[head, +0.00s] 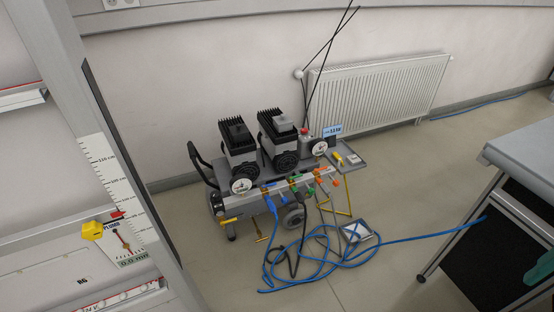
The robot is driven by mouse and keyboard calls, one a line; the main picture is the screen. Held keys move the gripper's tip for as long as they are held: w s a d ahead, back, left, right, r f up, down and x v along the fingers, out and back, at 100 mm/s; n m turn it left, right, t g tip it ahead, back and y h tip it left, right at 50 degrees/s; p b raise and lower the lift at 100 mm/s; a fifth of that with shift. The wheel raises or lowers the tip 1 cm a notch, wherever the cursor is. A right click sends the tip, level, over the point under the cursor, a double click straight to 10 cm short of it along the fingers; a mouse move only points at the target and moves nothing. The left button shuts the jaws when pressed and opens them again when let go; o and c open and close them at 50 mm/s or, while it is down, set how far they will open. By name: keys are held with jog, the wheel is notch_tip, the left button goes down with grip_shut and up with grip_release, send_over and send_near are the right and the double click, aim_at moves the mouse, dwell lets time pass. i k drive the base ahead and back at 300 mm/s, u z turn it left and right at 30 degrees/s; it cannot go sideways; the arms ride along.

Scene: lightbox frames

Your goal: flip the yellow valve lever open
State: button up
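A wheeled compressor (255,200) with two black-finned heads stands on the floor against the wall in the head view. Several small yellow parts show on it. A yellow lever-like piece (228,220) sticks out at its lower left, and a thin yellow T-shaped piece (260,238) hangs below its front. I cannot tell which one is the task's valve lever, or how it is set. The front manifold carries small blue, orange and green fittings (310,191). My gripper is not in view.
Blue hose (300,285) lies coiled on the floor before the compressor and runs right to a grey table (525,160). A small tray (348,160) sits at the compressor's right. A radiator (380,88) is behind.

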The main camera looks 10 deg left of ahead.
aim_at(223, 223)
jog(key=u, duration=1.45)
jog(key=i, duration=0.4)
jog(key=z, duration=0.3)
